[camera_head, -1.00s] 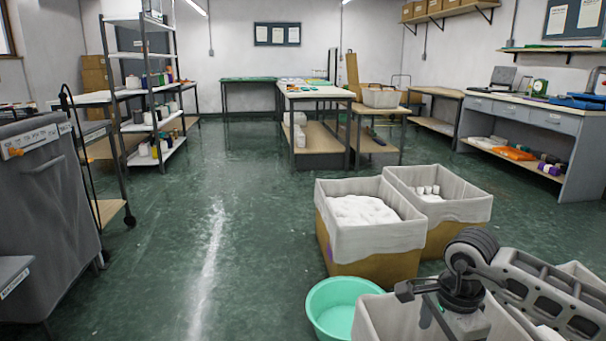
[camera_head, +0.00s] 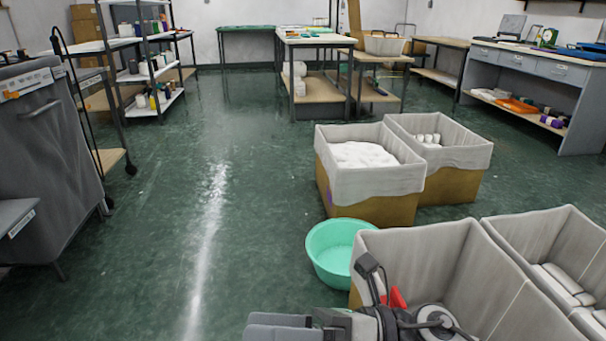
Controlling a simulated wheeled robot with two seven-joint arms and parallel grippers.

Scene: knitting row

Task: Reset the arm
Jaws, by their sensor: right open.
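My right gripper (camera_head: 345,312) is low in the head view, at the bottom edge in front of the near grey-lined bin (camera_head: 420,258). Its jaws are open and I see nothing held between them. Part of it is cut off by the frame's bottom edge. A small red patch shows beside it; I cannot tell what it is. My left gripper is not in view.
A green basin (camera_head: 330,250) stands on the floor left of the near bin. Two lined bins (camera_head: 375,190) stand behind, one with white material. Another bin (camera_head: 560,235) is at right. A grey cart (camera_head: 45,150) is at left. The middle floor is clear.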

